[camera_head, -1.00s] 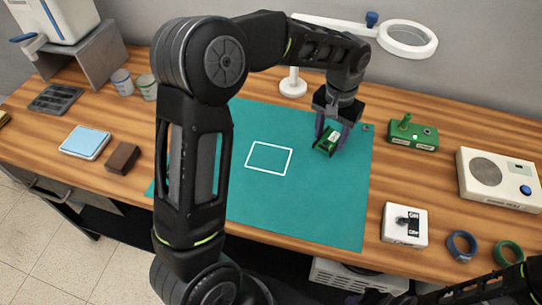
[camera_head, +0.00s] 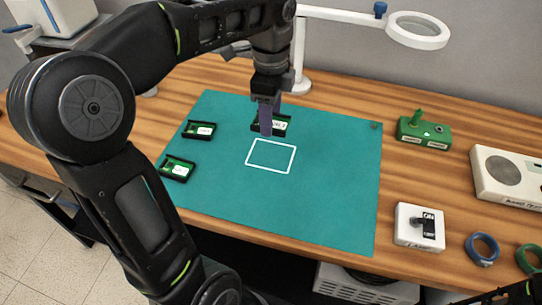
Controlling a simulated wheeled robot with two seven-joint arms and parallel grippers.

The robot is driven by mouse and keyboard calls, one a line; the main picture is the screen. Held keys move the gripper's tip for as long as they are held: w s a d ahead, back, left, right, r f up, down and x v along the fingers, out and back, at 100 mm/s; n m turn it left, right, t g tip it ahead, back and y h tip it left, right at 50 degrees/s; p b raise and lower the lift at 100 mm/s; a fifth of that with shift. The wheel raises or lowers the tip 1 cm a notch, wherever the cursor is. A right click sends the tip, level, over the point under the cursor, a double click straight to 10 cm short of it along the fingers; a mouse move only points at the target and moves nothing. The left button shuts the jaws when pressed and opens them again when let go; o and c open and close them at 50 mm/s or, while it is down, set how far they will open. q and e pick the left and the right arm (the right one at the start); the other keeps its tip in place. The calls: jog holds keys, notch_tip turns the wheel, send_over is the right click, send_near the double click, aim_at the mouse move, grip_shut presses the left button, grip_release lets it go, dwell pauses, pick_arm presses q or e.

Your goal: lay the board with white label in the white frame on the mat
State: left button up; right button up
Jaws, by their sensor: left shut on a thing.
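My left gripper (camera_head: 267,128) is shut on a small green board in a black surround (camera_head: 285,130), with a white label on it. It holds the board just behind the white frame (camera_head: 249,163), a square outline on the teal mat (camera_head: 335,190). The fingers hide part of the board, and I cannot tell its exact height above the mat. The frame is empty. Two similar boards with white labels lie on the mat's left part, one farther back (camera_head: 200,130) and one nearer (camera_head: 177,168).
A magnifier lamp (camera_head: 418,30) stands behind the mat. To the right are a green box (camera_head: 423,131), a white switch box (camera_head: 412,236), a white device (camera_head: 508,178) and a blue ring (camera_head: 482,249). The mat's right and front parts are clear.

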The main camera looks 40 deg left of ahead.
pick_arm(q)
jog(key=shift+f, duration=0.1)
send_over(271, 155)
notch_tip(271, 155, down, 6)
jog(key=shift+f, duration=0.1)
dwell(0.4)
jog(key=shift+f, duration=1.8)
jog(key=shift+f, duration=0.15)
jog(key=o, duration=1.3)
jog(key=shift+o, duration=0.2)
notch_tip(271, 155, up, 12)
jog(key=shift+r+p, duration=0.2)
jog(key=shift+p, duration=0.1)
